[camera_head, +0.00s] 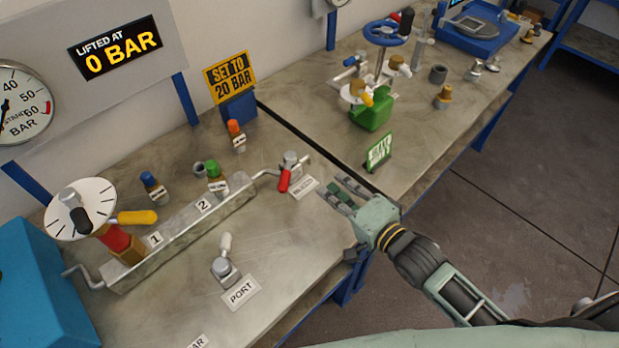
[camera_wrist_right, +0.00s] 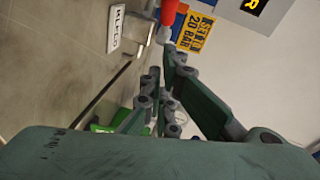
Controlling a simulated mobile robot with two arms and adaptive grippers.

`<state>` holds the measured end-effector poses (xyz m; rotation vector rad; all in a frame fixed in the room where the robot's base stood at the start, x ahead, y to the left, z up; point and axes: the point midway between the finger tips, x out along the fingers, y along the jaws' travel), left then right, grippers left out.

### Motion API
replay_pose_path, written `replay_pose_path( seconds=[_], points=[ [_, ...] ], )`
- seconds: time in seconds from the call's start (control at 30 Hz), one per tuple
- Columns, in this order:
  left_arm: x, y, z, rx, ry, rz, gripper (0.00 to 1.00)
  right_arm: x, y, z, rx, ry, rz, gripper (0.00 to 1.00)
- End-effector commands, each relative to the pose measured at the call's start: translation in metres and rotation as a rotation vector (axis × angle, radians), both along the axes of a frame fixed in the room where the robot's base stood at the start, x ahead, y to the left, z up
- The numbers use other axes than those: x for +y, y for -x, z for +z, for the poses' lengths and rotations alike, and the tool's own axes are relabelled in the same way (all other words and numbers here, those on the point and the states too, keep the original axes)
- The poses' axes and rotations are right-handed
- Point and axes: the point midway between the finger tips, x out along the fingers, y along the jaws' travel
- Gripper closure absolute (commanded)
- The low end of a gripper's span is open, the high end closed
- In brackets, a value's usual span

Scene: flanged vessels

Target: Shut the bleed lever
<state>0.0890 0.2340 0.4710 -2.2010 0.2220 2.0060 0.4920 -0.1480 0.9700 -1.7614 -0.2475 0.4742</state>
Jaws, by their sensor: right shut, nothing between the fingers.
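The bleed lever (camera_head: 284,180) is a short red handle on a small metal valve (camera_head: 291,160) at the right end of the pipe run, beside the BLEED label (camera_head: 304,187). The handle points down toward the front of the bench. My right gripper (camera_head: 333,187) is just right of the label, apart from the lever, shut and empty. In the right wrist view, the gripper fingers (camera_wrist_right: 163,75) point toward the red handle (camera_wrist_right: 169,12), which is cut off at the top edge. The label (camera_wrist_right: 116,30) shows left of it. My left gripper is not in view.
A metal manifold (camera_head: 190,225) marked 1 and 2 runs left, with a yellow lever (camera_head: 137,217) and dial (camera_head: 80,208) at its end. A PORT fitting (camera_head: 226,268) stands in front. A green sign (camera_head: 379,152) stands behind my gripper, across the bench gap.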

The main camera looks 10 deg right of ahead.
Motion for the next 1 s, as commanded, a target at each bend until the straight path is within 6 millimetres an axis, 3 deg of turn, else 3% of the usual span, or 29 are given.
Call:
replay_pose_path(
  seconds=[0.2,0.5,1.0],
  points=[
    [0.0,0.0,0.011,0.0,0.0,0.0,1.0,0.017,-0.036,-0.004,-0.002,-0.001,-0.001,1.0],
    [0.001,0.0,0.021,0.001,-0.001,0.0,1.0,0.049,-0.044,-0.015,0.002,-0.001,-0.001,1.0],
    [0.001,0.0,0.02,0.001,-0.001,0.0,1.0,0.053,-0.046,-0.017,0.001,0.0,-0.001,1.0]
  ],
)
